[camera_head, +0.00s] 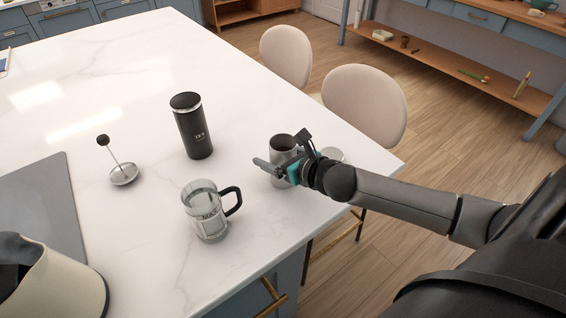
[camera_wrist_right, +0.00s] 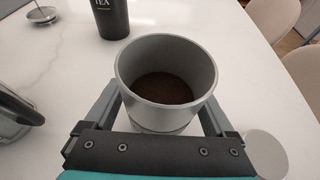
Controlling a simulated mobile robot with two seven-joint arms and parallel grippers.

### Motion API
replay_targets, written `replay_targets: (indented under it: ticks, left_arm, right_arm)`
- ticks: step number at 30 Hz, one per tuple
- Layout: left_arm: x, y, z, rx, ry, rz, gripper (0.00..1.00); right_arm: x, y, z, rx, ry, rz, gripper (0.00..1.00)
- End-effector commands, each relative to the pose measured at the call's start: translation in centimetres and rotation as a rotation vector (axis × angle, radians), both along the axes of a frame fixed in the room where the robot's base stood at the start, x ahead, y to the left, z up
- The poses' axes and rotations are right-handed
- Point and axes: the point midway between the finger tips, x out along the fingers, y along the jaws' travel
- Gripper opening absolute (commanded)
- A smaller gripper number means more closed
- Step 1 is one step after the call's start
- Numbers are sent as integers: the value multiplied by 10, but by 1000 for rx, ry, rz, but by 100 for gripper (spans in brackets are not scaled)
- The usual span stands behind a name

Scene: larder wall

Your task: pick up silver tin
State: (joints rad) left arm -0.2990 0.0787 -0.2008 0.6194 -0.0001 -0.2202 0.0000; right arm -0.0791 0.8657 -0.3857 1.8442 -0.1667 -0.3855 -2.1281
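The silver tin (camera_head: 281,144) stands upright and open-topped on the white marble counter, near its right edge. In the right wrist view the silver tin (camera_wrist_right: 166,112) holds dark brown grounds. My right gripper (camera_head: 274,168) reaches in from the right at the tin. In the wrist view its two fingers lie on either side of the tin, below the rim. The tin hides the fingertips, and I cannot tell whether both fingers press on its wall. My left gripper is not in view.
A round silver lid (camera_head: 332,155) lies right of the tin. A black TEA canister (camera_head: 191,127), glass press jug (camera_head: 205,214), plunger (camera_head: 123,173) and cream kettle (camera_head: 60,282) stand on the counter (camera_head: 90,100). Two beige chairs (camera_head: 366,105) line the far side.

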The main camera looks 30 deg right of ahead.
Motion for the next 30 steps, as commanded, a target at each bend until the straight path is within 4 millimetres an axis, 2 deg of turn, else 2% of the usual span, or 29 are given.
replay_targets:
  ticks: [2, 21, 30]
  left_arm:
    - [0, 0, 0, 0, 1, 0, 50]
    - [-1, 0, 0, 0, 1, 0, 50]
    - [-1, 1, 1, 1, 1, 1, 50]
  right_arm:
    - [0, 0, 0, 0, 0, 0, 79]
    - [0, 0, 1, -1, -2, 0, 8]
    - [0, 0, 4, -2, -2, 1, 8]
